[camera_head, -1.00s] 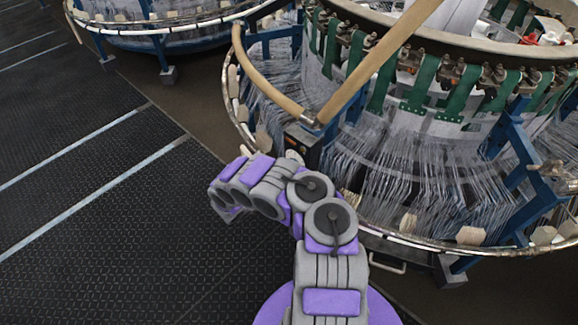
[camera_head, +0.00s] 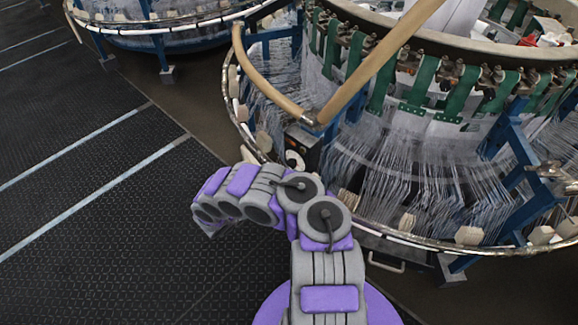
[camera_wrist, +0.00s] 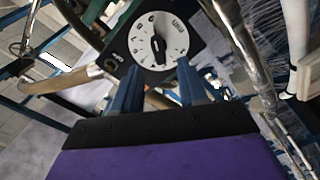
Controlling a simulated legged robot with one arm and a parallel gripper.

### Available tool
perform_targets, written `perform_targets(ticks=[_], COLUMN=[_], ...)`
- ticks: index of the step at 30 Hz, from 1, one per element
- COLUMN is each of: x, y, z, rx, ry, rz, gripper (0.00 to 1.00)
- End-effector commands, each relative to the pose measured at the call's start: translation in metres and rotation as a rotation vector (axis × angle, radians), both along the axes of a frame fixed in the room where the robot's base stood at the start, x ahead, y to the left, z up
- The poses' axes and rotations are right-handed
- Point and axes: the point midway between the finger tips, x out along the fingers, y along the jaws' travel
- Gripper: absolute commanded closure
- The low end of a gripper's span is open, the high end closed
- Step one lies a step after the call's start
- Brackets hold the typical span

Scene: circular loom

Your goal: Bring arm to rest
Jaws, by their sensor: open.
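My arm, grey and purple, rises from the bottom of the head view and bends to the left over the dark floor. My gripper's jaws do not show clearly in the head view. In the wrist view my gripper (camera_wrist: 158,85) is open, with two dark blue fingers apart and nothing between them. Beyond the fingertips is a black control box with a round white dial (camera_wrist: 158,38) and a dark knob. The dial also shows in the head view (camera_head: 294,159), just above my arm and low on the loom.
The circular loom (camera_head: 420,140) with green straps and white threads fills the right. Its metal rim (camera_head: 400,236) curves close to my arm. A tan rail (camera_head: 380,62) crosses above the dial. A second loom (camera_head: 160,30) stands at the back left. The dark floor (camera_head: 90,220) at left is open.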

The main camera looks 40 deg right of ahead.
Motion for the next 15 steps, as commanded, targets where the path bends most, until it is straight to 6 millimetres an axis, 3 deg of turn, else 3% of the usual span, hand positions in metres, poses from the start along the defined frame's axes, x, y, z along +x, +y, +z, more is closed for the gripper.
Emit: perform_targets(ticks=[15], x=[-0.0004], y=[-0.0026], z=[0.0037], rx=[-0.006], ry=[0.005], rz=[-0.005], gripper=[0.57])
